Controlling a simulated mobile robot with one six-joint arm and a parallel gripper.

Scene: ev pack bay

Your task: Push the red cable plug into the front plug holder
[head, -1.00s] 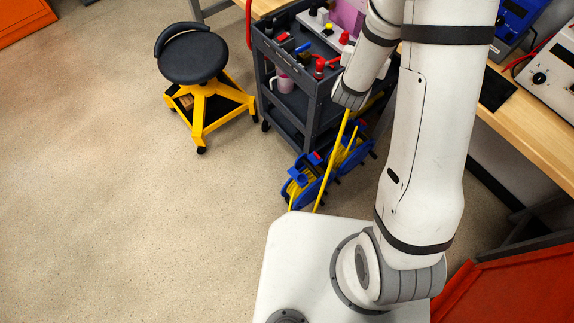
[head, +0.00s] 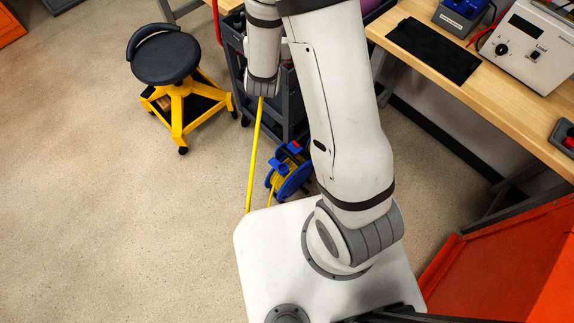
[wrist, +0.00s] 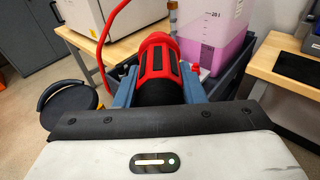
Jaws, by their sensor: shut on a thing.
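In the wrist view, my gripper (wrist: 160,82) is shut on the red cable plug (wrist: 158,56), a thick red body with black grip panels, between two blue-grey fingers. The plug points away from my wrist, and its far end is not clearly visible. In the head view, my arm hides the gripper and plug. A yellow cable (head: 254,150) hangs below the end of my arm toward the floor. I cannot make out the front plug holder in either current view.
The dark tool cart (head: 284,105) is largely behind my arm. A blue cable reel (head: 291,172) stands on the floor beside it. A black stool with yellow legs (head: 164,55) is at left. A wooden bench (head: 480,95) is at right. A pink-filled container (wrist: 212,40) stands beyond the plug.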

